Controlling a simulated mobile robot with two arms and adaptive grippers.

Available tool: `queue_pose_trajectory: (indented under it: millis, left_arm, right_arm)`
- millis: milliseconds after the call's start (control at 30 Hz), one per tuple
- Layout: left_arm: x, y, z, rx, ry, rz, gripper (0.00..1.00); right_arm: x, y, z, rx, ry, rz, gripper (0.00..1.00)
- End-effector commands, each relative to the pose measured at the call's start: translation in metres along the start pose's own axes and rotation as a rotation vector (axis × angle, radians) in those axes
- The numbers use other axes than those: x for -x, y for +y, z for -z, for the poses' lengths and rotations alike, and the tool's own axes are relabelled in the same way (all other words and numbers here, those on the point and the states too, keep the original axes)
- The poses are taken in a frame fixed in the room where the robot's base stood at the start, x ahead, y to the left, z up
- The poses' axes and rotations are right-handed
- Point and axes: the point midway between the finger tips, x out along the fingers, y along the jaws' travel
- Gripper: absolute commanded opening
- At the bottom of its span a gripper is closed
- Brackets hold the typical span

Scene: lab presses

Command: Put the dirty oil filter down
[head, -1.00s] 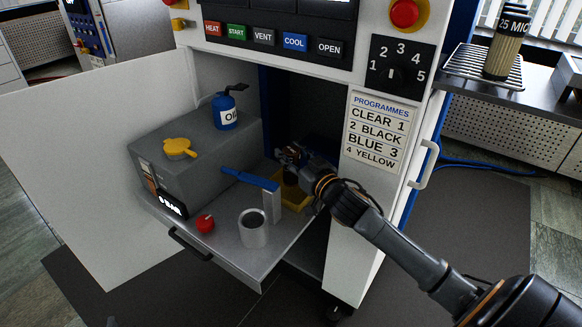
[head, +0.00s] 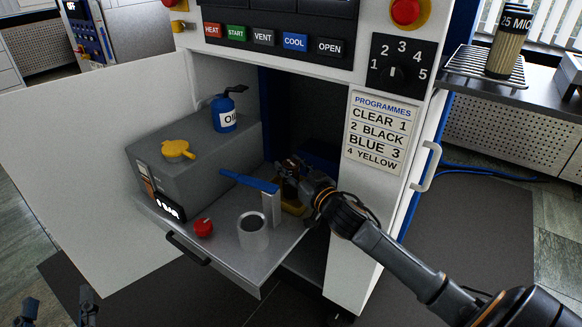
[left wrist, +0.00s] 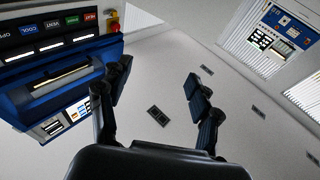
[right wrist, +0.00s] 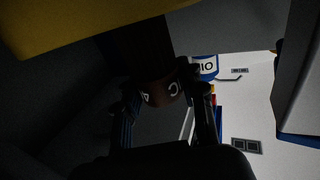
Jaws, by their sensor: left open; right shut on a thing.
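The dirty oil filter (right wrist: 160,88) is a dark brown cylinder with pale lettering, held between the fingers of my right gripper (right wrist: 166,98). In the head view my right gripper (head: 292,168) is inside the open cabinet, above the yellow tray (head: 294,209). The filter there is dark and partly hidden by the gripper. The tray's yellow side fills the top left of the right wrist view (right wrist: 80,22). I cannot tell whether the filter touches the tray. My left gripper (head: 59,306) is open and empty at the bottom left; its spread fingers show in the left wrist view (left wrist: 158,82).
A blue-handled lever (head: 249,182), a metal cup (head: 253,235) and a red knob (head: 204,227) stand near the tray on the pulled-out shelf (head: 228,260). The cabinet's right post (head: 367,200) is close to my right arm.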

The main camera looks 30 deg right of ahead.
Motion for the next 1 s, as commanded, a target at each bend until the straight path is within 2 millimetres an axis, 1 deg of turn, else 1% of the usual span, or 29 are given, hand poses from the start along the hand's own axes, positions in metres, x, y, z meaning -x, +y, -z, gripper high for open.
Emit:
queue_pose_trajectory:
  millis: [67,100,167,200,467,567,600,667,767,1000]
  left_arm:
    - [0.000,0.000,0.001,0.000,0.011,0.000,0.63]
    - [0.000,0.000,0.002,0.000,0.013,0.000,0.63]
    - [0.000,0.000,0.002,0.000,0.011,0.000,0.63]
    - [0.000,0.000,0.002,0.000,0.011,0.000,0.63]
    - [0.000,0.000,0.002,0.000,0.010,0.000,0.63]
    - [0.000,0.000,0.001,0.000,0.003,0.000,0.63]
    - [-0.001,0.000,0.000,0.000,-0.004,0.000,0.63]
    - [0.000,-0.001,-0.005,0.000,-0.039,0.002,0.63]
    - [0.002,-0.003,-0.018,-0.002,-0.110,0.006,0.63]
    - [0.014,-0.008,-0.053,-0.007,-0.320,0.017,0.63]
  right_arm:
    - [0.000,0.000,-0.003,-0.001,0.000,0.000,0.06]
    - [0.000,0.000,-0.002,-0.001,-0.001,0.000,0.48]
    - [0.000,0.000,-0.002,-0.001,-0.001,0.000,0.60]
    - [0.000,0.000,-0.002,-0.001,-0.001,0.000,0.62]
    - [0.000,0.000,-0.002,0.000,0.000,0.000,0.62]
    - [0.000,0.000,0.002,0.001,0.000,0.000,0.62]
    - [0.002,0.000,0.001,-0.001,-0.002,0.000,0.62]
    - [0.008,0.000,0.000,-0.002,-0.003,0.000,0.62]
    - [0.022,0.000,0.000,-0.003,-0.004,0.000,0.62]
    - [0.065,0.000,0.001,-0.002,-0.004,-0.001,0.62]
